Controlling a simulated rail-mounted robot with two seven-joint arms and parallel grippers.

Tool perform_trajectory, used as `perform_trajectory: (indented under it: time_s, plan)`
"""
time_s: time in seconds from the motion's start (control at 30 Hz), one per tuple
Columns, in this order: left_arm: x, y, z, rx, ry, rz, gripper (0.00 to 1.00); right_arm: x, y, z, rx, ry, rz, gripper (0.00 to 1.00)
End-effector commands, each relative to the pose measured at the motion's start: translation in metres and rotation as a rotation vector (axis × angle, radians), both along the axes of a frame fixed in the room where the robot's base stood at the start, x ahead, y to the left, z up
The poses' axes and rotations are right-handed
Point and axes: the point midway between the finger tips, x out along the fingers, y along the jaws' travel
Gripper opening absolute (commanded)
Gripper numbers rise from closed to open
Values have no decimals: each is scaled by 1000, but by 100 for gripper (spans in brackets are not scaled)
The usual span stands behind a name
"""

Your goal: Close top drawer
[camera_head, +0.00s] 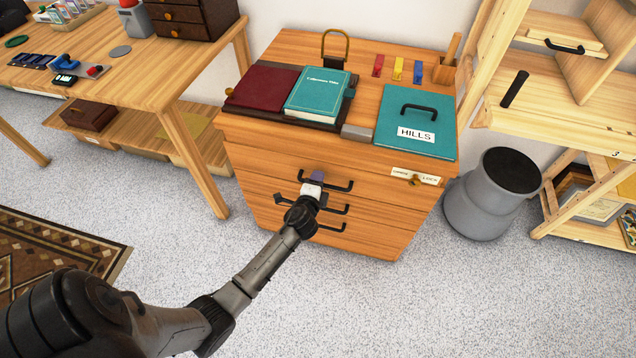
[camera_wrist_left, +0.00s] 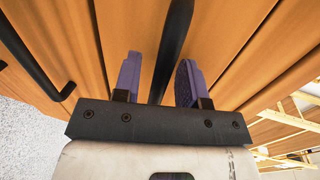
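A wooden drawer cabinet (camera_head: 380,225) stands mid-view with several drawers stacked in its front, each with a black bar handle. The top drawer (camera_head: 280,160) looks about flush with the cabinet; a small gap cannot be ruled out. My left gripper (camera_head: 316,177) is at its handle (camera_head: 343,188), covering the handle's middle. In the left wrist view, the two purple fingers of my left gripper (camera_wrist_left: 159,78) are apart, with the black handle bar (camera_wrist_left: 174,40) running between them. Visible gaps separate the bar from the fingers. My right gripper is out of view.
On the cabinet top lie a teal book (camera_head: 318,94), a red book (camera_head: 263,86) and a teal folder (camera_head: 416,120) labelled HILLS. A wooden table (camera_head: 175,65) stands left, a grey bin (camera_head: 490,205) right, beside wooden shelving (camera_head: 545,110). The speckled floor in front is clear.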

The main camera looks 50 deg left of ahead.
Motion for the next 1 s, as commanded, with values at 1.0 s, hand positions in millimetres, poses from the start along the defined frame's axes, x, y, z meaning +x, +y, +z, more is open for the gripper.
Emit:
perform_trajectory:
  time_s: [1.0]
  plan:
    - [-101, -62, 26, -1, 0, 0, 39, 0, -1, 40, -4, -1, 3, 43]
